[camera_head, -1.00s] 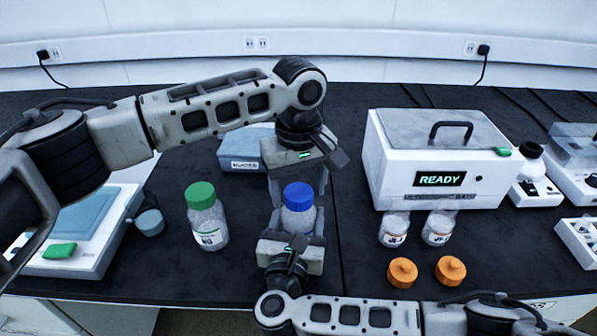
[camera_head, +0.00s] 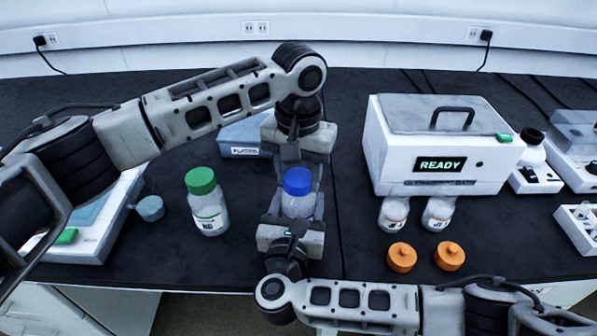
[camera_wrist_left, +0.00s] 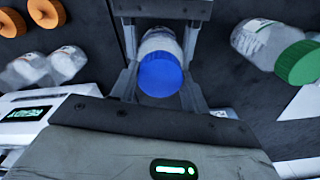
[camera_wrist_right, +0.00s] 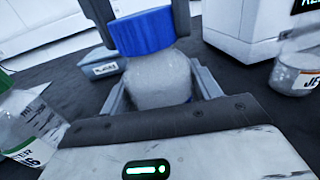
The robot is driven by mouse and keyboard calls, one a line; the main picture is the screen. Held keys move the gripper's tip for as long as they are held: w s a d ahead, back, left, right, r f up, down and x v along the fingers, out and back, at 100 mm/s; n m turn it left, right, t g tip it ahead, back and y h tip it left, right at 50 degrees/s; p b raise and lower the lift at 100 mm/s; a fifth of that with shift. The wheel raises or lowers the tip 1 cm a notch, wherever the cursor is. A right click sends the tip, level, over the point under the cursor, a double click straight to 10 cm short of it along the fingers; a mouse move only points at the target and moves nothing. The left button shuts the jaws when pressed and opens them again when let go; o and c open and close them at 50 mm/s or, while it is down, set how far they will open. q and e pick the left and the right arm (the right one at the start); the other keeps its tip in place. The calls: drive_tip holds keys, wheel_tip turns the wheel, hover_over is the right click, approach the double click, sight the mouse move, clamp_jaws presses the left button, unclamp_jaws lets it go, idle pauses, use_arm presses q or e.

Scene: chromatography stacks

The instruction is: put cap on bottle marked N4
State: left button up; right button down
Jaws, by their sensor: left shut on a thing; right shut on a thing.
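A clear bottle (camera_head: 298,207) with a pale filling stands upright between my two grippers, and it also shows in the right wrist view (camera_wrist_right: 158,80). Its label is hidden, so I cannot read its mark. A blue cap (camera_head: 298,180) is on top of its mouth; how tightly it sits I cannot tell. My left gripper (camera_wrist_left: 160,88) comes from the far side and is shut on the blue cap, a finger at each side. My right gripper (camera_wrist_right: 160,88) comes from the near side and is shut on the bottle's body, below the cap.
A green-capped bottle (camera_head: 208,213) stands close by on the left. Two uncapped bottles (camera_head: 394,213) (camera_head: 437,213) stand at the right, with two orange caps (camera_head: 402,257) (camera_head: 449,256) in front. A white READY machine (camera_head: 440,150) is behind them. A blue box (camera_head: 245,138) is behind my left gripper.

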use_arm(q)
drive_tip(key=m, duration=1.9)
drive_tip(key=o, duration=1.1)
drive_tip(key=shift+r, duration=2.25)
